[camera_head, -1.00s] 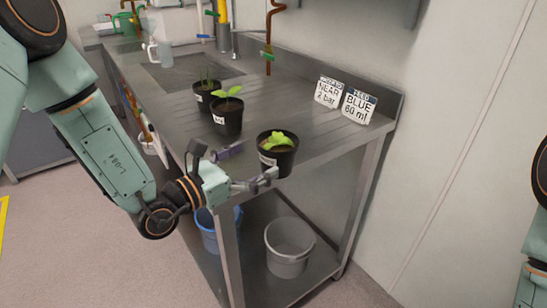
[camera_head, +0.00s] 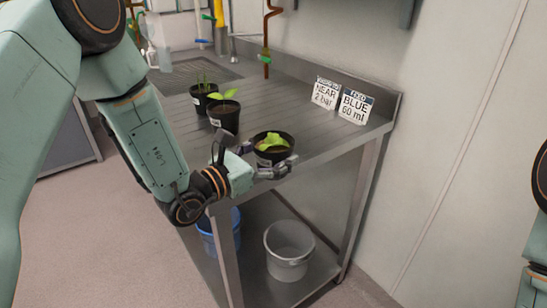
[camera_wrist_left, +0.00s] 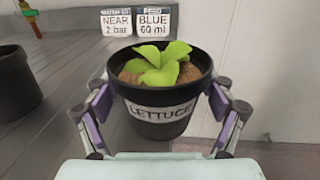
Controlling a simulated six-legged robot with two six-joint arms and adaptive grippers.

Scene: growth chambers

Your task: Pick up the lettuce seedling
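The lettuce seedling is a pale green leafy plant (camera_head: 271,142) in a black pot (camera_head: 273,157) at the near corner of the steel bench. In the left wrist view the pot (camera_wrist_left: 160,128) stands upright, with a white LETTUCE label facing me and green leaves (camera_wrist_left: 165,65) on top. My left gripper (camera_head: 258,160) is at the pot, with one finger on each side of it. In the wrist view the fingers (camera_wrist_left: 160,105) look open around the pot; their contact with it is not clear. My right gripper is out of view.
Two other potted plants (camera_head: 224,117) (camera_head: 203,104) stand behind, to the left on the bench (camera_head: 315,138). Two signs (camera_head: 355,106) lean near the back ledge. A grey bucket (camera_head: 288,262) and a blue bucket (camera_head: 206,238) sit on the lower shelf.

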